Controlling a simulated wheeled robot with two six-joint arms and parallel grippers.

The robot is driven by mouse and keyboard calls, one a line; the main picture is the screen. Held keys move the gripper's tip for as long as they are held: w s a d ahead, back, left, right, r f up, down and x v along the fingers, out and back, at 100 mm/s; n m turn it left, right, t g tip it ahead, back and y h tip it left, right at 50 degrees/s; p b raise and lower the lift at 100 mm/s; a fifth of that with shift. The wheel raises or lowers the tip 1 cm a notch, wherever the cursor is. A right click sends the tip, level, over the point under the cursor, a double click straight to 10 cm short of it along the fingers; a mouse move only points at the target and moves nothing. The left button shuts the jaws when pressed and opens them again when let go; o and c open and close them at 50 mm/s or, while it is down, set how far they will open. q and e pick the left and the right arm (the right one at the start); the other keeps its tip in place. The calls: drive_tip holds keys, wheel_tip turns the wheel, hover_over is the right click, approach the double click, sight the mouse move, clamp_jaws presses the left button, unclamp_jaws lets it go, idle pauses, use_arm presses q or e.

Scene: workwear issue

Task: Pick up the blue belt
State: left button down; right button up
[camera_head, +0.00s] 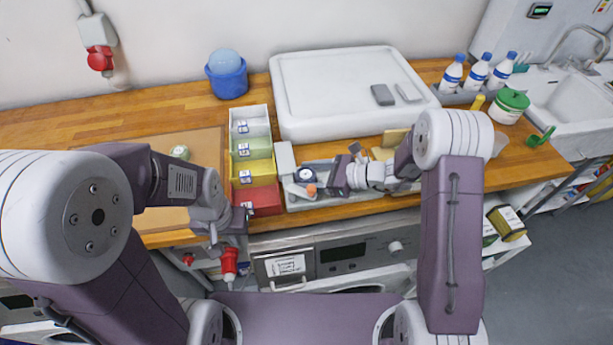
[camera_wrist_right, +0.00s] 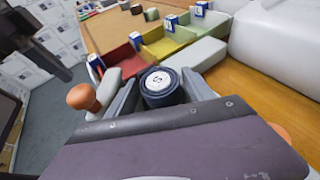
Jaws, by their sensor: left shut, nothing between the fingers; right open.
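The blue belt (camera_head: 305,175) is a dark blue roll with a round white label on its end. It sits in the grey tray on the worktop, and in the right wrist view the belt (camera_wrist_right: 158,97) shows its label with an "S". My right gripper (camera_head: 318,182) is open at the belt. In the right wrist view the fingers of my right gripper (camera_wrist_right: 163,88) stand on either side of the roll; I cannot tell whether they touch it. My left gripper (camera_head: 222,246) is shut and empty, pointing down near the worktop's front edge; its tips are hard to make out.
Green, yellow and red bins (camera_head: 254,172) stand left of the belt. A large white lidded box (camera_head: 345,75) is behind the tray (camera_head: 327,198). A blue pot (camera_head: 227,80) and several white bottles (camera_head: 478,71) stand further back. Clear wood lies at the back left.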

sight(306, 174)
drive_tip(key=shift+a, duration=0.2)
drive_tip(key=shift+d, duration=0.1)
drive_tip(key=c, duration=1.1)
drive_tip(key=shift+r, duration=0.15)
wheel_tip(306, 174, up, 4)
drive_tip(key=shift+f, duration=0.1)
drive_tip(key=v, duration=0.4)
drive_tip(key=r+v, duration=0.1)
drive_tip(key=v, duration=0.4)
drive_tip(key=a+v, duration=0.1)
drive_tip(key=v, duration=0.3)
drive_tip(key=shift+s+d+r, duration=0.2)
drive_tip(key=shift+s+r, duration=0.15)
drive_tip(key=shift+r, duration=0.15)
